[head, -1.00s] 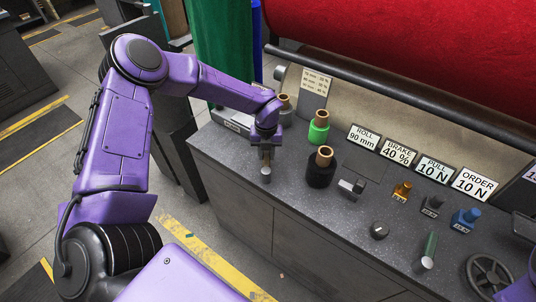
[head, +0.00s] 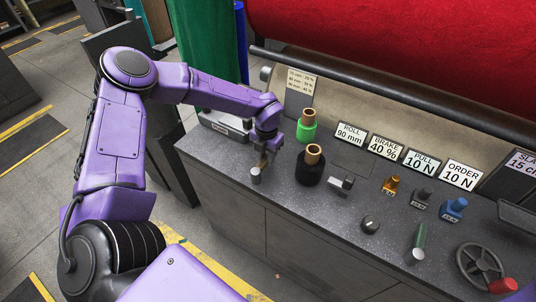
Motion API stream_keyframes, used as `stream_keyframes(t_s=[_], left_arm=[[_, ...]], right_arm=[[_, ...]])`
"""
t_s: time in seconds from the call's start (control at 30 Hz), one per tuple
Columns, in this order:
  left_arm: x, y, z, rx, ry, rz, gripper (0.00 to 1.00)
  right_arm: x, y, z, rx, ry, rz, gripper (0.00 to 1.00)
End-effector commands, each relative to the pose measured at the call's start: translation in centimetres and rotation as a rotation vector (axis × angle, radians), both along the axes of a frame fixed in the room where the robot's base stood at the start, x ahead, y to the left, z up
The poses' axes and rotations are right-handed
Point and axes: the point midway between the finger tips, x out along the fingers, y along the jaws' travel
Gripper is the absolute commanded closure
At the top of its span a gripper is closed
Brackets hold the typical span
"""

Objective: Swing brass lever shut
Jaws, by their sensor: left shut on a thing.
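The brass lever (head: 264,158) is at the left end of the grey bench top, mostly hidden by my left gripper. A short grey cylindrical end (head: 255,175) shows just in front of the fingers. My left gripper (head: 262,160) points down and is shut on the lever. How far the lever is swung cannot be told from this view. My right gripper is not in view.
A black roll (head: 309,172) and a green roll (head: 306,132) stand close to the right of my left gripper. Signs line the back.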

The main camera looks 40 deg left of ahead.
Motion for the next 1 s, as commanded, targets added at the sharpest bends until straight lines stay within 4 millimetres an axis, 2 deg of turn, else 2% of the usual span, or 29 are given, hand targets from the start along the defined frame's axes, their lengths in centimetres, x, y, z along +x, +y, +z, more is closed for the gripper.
stream_keyframes(t_s=[0.43,0.47,0.5,0.53,0.83,0.93,1.0], left_arm=[[0.0,-0.1,0.0,0.000,-0.001,-0.020,1.00],[0.0,-0.1,0.0,0.000,-0.001,-0.020,0.66],[0.0,-0.1,0.0,0.000,-0.001,-0.020,0.53],[0.0,-0.1,0.0,0.000,-0.001,-0.019,0.47],[0.0,0.0,0.2,0.000,-0.001,-0.014,0.47],[0.1,0.0,1.3,-0.001,-0.005,-0.013,0.47],[0.1,-0.1,2.8,-0.002,-0.006,-0.014,0.47]], right_arm=[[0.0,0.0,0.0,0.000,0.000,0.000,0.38],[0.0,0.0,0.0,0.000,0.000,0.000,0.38],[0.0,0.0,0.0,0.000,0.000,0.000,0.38],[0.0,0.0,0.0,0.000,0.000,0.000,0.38],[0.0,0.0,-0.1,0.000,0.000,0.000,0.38],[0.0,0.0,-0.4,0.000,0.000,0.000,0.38],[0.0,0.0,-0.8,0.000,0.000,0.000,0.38]])
